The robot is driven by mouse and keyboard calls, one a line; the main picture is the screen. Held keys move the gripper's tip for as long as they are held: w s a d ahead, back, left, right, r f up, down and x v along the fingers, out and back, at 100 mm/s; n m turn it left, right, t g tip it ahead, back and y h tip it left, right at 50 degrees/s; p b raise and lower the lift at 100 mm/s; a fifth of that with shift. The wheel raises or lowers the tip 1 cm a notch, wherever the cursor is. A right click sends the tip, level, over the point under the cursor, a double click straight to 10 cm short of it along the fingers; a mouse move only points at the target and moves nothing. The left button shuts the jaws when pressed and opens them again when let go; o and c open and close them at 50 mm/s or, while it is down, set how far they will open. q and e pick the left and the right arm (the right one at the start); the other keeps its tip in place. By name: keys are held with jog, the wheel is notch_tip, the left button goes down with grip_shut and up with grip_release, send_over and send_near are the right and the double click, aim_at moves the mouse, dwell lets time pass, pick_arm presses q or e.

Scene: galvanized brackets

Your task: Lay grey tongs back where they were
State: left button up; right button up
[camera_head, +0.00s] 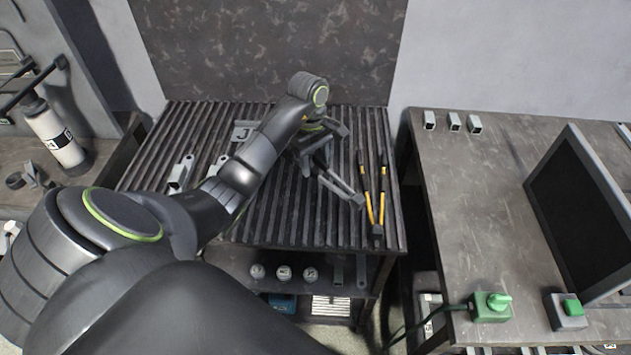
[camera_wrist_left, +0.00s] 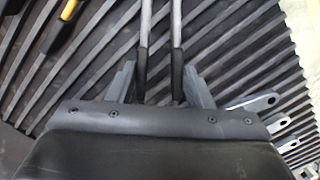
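The grey tongs (camera_wrist_left: 147,18) show in my left wrist view as two pale grey shafts with black grips. The grips lie between the two fingers of my left gripper (camera_wrist_left: 160,88), which appear to press on their outer sides. In the head view the tongs (camera_head: 340,188) point from the left gripper (camera_head: 318,160) toward the front right, over the slatted bench top (camera_head: 265,228). Whether they touch the slats I cannot tell. Their far end is cut off in the wrist view. My right gripper is not in view.
Yellow-shafted tongs (camera_head: 382,205) with black grips lie just right of the grey tongs. Grey brackets (camera_head: 180,173) and a plate marked J (camera_head: 243,133) lie on the left part of the bench. A side table (camera_head: 490,185) with a dark screen (camera_head: 580,215) stands right.

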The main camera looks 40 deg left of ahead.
pick_arm(q)
notch_tip(320, 180, down, 4)
jog(key=shift+f+p, duration=0.15)
jog(key=shift+p, duration=0.85)
jog(key=shift+f, duration=0.4)
jog(key=o, duration=0.6)
jog(key=shift+c, duration=0.2)
jog(key=shift+r, duration=0.1)
jog(key=r, duration=0.1)
jog(key=r+b, duration=0.1)
jog(key=r, duration=0.3)
jog(key=shift+w+a, duration=0.15)
jog(key=shift+a, duration=0.15)
notch_tip(320, 180, up, 5)
jog(key=p, duration=0.4)
send_over(316, 185)
jog(key=a, duration=0.1)
jog(key=shift+w+a+r+p, duration=0.1)
jog(key=shift+a+r+p, duration=0.05)
jog(key=shift+r+p, duration=0.25)
jog(key=shift+w+a+r+p, duration=0.15)
jog(key=shift+r+p, duration=0.1)
jog(key=shift+r, duration=0.25)
jog(key=shift+s, duration=0.1)
